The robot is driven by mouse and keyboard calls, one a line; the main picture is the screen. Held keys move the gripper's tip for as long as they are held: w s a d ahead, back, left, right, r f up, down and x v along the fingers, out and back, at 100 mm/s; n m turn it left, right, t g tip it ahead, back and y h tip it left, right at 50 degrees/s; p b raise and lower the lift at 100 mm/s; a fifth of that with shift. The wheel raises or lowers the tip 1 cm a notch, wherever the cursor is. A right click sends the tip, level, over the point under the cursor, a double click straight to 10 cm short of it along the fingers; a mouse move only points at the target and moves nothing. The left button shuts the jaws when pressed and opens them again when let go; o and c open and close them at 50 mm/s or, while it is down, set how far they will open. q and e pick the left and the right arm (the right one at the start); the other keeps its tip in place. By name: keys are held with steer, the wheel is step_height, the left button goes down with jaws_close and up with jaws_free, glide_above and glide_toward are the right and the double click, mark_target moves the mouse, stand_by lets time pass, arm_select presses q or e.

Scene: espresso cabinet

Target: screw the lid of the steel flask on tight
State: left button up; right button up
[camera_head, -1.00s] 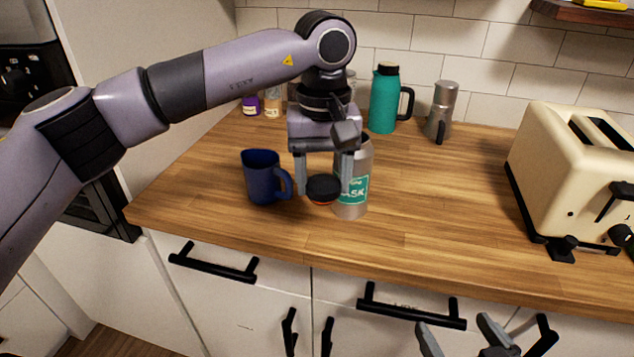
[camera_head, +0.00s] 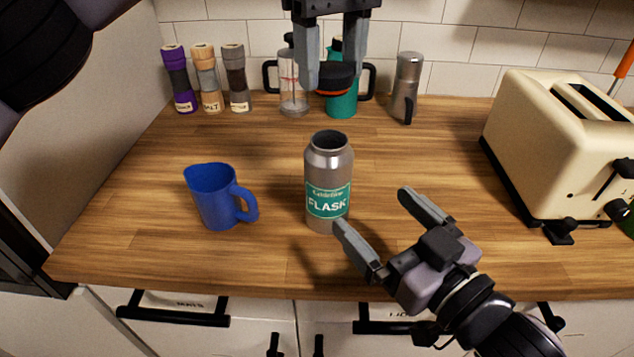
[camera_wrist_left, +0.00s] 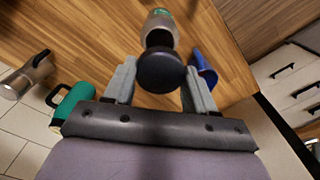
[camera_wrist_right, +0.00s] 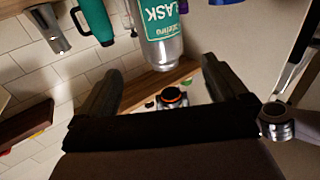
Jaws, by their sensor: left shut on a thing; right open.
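The steel flask (camera_head: 329,165) stands upright and open-mouthed on the wooden counter, its green label facing me. It also shows in the left wrist view (camera_wrist_left: 160,30) and the right wrist view (camera_wrist_right: 160,35). My left gripper (camera_head: 335,80) is shut on the black lid (camera_head: 336,78) with an orange-red lower rim, holding it in the air above the counter. The lid is apart from the flask and fills the gap between the fingers in the left wrist view (camera_wrist_left: 161,70). My right gripper (camera_head: 380,212) is open and empty, low at the flask's front right, one fingertip near its base.
A blue mug (camera_head: 213,197) stands left of the flask. A cream toaster (camera_head: 550,150) is at the right. Counter between flask and toaster is clear.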

arm_select(q)
steer(key=shift+w+r, duration=0.1)
arm_select(e)
steer(key=shift+w+a+r, duration=0.1)
stand_by(0.3)
steer(key=x, duration=1.2)
steer(key=c, duration=1.4)
arm_select(q)
glide_above(329, 147)
steer(key=shift+f, duration=2.5)
steer(key=shift+f, duration=0.1)
steer(key=shift+f, duration=0.8)
